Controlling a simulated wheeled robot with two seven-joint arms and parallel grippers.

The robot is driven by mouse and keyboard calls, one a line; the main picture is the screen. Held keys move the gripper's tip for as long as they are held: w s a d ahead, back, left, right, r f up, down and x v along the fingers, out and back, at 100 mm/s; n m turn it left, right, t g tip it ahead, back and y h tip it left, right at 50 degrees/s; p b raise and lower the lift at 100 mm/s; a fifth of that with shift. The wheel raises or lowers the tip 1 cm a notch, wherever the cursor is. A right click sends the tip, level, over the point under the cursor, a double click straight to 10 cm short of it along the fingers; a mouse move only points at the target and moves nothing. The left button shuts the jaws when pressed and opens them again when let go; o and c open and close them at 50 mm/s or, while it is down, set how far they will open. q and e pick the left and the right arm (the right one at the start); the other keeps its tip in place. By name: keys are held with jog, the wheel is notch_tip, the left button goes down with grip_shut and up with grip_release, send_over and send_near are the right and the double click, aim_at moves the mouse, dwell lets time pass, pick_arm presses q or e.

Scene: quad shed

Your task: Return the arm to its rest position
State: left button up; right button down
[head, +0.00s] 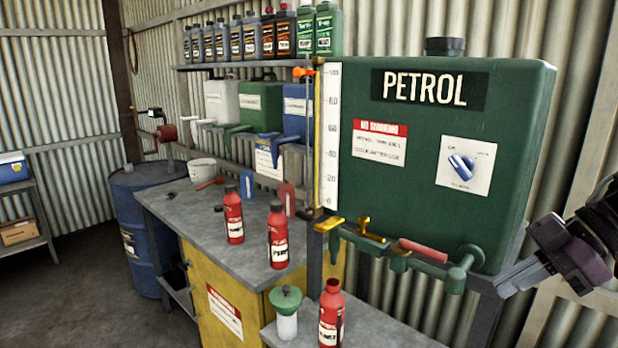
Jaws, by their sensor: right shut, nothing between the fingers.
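My right gripper (545,276) is at the right edge of the head view, beside the lower right of the green petrol tank (420,215). It is shut and empty, apart from the bottles. Part of its arm (603,215) is cut off by the frame edge. My left gripper is not in view.
Pipework with a red handle (423,250) and brass levers (362,228) runs below the tank. An uncapped red bottle (331,318) and a green-topped jar (287,312) stand on the front bench. Capped red bottles (277,237) stand on the grey workbench (190,215). A blue drum (135,245) stands left.

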jog(key=w+a+f+m+t+h, duration=0.1)
jog(key=w+a+f+t, duration=0.15)
jog(key=f, duration=0.55)
jog(key=w+a+f+m+t+h, duration=0.1)
jog(key=w+a+f+m+t, duration=0.15)
jog(key=f, duration=0.55)
jog(key=w+a+f+m+t+h, duration=0.1)
jog(key=w+a+f+t, duration=0.2)
jog(key=f, duration=0.5)
jog(key=s+a+f+m+g+h, duration=0.25)
jog(key=s+f+m+g, duration=0.2)
jog(key=s, duration=0.55)
jog(key=s+a+f+m+g+h, duration=0.25)
jog(key=s+f+m, duration=0.2)
jog(key=s, duration=0.55)
notch_tip(320, 180, down, 27)
jog(key=g+b, duration=0.1)
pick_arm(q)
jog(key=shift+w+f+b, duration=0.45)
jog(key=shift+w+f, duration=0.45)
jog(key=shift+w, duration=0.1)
pick_arm(e)
jog(key=s+d+f, duration=0.2)
jog(key=s+f, duration=0.8)
jog(key=f, duration=0.1)
jog(key=s+d+f+g, duration=0.1)
jog(key=s+d+f, duration=0.1)
jog(key=s+f, duration=0.9)
jog(key=shift+s+g, duration=0.25)
jog(key=shift+g, duration=0.05)
